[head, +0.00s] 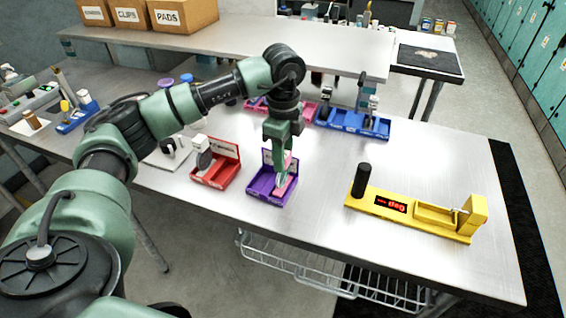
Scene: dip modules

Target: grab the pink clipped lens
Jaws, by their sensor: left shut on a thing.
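A purple tray (262,185) sits near the front edge of the metal table. The pink clipped lens (284,186) is low inside it, partly hidden by my gripper. My left gripper (283,175) points down into the tray and is shut on the pink lens. I cannot tell whether the lens touches the tray floor. My right gripper is not in view.
A red tray (216,172) with a dark round part stands left of the purple tray. A yellow device (415,213) with a red display is to the right. A blue tray (352,123) stands behind. Bare table lies between the purple tray and yellow device.

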